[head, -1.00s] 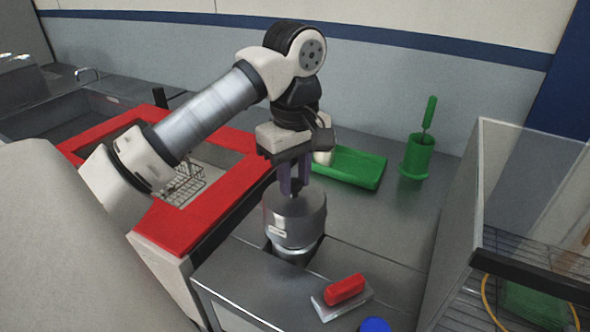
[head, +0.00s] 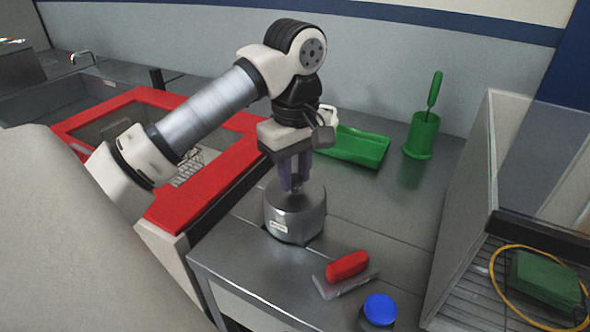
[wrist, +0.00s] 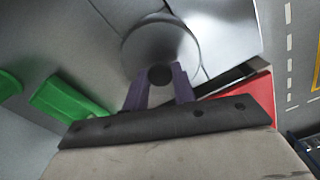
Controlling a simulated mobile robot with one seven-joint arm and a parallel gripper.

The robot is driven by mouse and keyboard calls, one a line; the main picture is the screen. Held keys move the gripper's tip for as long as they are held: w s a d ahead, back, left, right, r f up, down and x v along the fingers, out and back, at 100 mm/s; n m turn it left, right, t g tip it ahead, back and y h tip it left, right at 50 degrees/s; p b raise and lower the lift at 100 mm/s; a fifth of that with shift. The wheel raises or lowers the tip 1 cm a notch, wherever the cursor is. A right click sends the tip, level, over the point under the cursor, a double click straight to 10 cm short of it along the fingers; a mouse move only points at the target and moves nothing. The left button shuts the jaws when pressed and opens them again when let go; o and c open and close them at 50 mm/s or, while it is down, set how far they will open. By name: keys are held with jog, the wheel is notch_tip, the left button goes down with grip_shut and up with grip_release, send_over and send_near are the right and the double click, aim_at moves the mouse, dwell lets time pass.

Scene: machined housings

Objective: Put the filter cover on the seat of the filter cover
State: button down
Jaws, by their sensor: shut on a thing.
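The filter cover (head: 296,216) is a silver metal drum with a small pale label and a dark knob on top. It stands upright at the counter, and its lower rim looks down at or very close to what is beneath it. My gripper (head: 294,187) points straight down with its purple fingers shut on the knob. In the wrist view the cover (wrist: 182,45) is a round grey disc beyond the fingers, and my gripper (wrist: 159,80) holds the dark knob between its tips. The seat is hidden under the cover; I cannot tell whether the rim is fully seated.
A red block (head: 347,266) on a grey plate and a blue round cap (head: 379,308) are at the front right. A green tray (head: 362,148) and green pot (head: 420,135) stand behind. A red-framed opening (head: 180,207) is left, a clear-walled enclosure (head: 541,150) right. Bare counter lies between.

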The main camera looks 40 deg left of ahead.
jog(key=shift+f, duration=0.2)
jog(key=c, duration=1.1)
grip_release()
jog(key=shift+o, duration=0.2)
jog(key=shift+r, duration=0.1)
notch_tip(320, 180, up, 14)
jog(key=p, duration=0.9)
jog(key=shift+p, duration=0.4)
jog(key=shift+f, duration=0.2)
